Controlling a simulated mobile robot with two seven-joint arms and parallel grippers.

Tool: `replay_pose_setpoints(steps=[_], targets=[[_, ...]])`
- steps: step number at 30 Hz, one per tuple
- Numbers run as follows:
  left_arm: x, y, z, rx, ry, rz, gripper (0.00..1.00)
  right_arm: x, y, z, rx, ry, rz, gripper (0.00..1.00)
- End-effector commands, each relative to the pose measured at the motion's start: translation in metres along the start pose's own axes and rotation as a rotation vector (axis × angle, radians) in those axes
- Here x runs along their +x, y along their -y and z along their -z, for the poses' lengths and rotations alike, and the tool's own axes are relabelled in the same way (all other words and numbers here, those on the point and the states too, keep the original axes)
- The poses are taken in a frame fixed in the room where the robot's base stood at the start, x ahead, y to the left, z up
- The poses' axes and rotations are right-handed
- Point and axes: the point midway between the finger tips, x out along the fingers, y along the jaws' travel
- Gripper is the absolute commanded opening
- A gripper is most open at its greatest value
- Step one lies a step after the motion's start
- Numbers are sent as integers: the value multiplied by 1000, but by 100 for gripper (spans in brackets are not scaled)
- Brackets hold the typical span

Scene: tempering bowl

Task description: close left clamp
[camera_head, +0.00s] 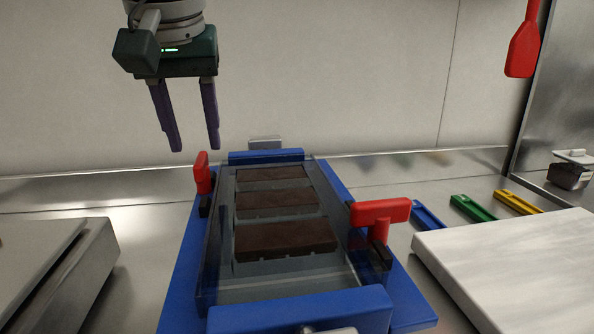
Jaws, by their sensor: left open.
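The left clamp (202,175) is a red handle standing upright on a dark base at the left edge of a blue frame (182,279). The right clamp (380,213) has a red handle lying across toward the left over the frame's right edge. Between them a clear mould (258,293) holds chocolate bars (284,239). My left gripper (194,145) is open and empty, with its two purple fingers pointing down, above and behind the left clamp, apart from it. My right gripper is out of view.
A white slab (520,265) lies at the right, and a metal box (55,265) stands at the left. Blue, green (472,207) and yellow tools lie behind the slab. A red spatula (523,45) hangs at upper right.

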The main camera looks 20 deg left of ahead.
Motion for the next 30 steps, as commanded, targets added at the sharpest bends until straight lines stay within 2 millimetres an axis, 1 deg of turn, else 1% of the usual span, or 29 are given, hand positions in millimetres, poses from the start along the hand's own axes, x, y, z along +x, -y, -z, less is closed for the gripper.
replay_pose_setpoints(steps=[1,3,6,10,17,27,30], targets=[[16,0,-3,-2,1,1,46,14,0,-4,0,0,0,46],[26,0,-3,-1,1,0,46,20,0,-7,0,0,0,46],[34,-1,-2,-1,1,-2,46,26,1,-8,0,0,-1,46],[38,-1,-1,0,1,-2,46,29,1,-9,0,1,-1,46],[37,-1,0,0,1,-3,46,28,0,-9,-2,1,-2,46],[37,-1,0,0,1,-3,9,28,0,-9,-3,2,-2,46],[37,-1,0,-1,1,-3,0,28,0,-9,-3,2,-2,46]])
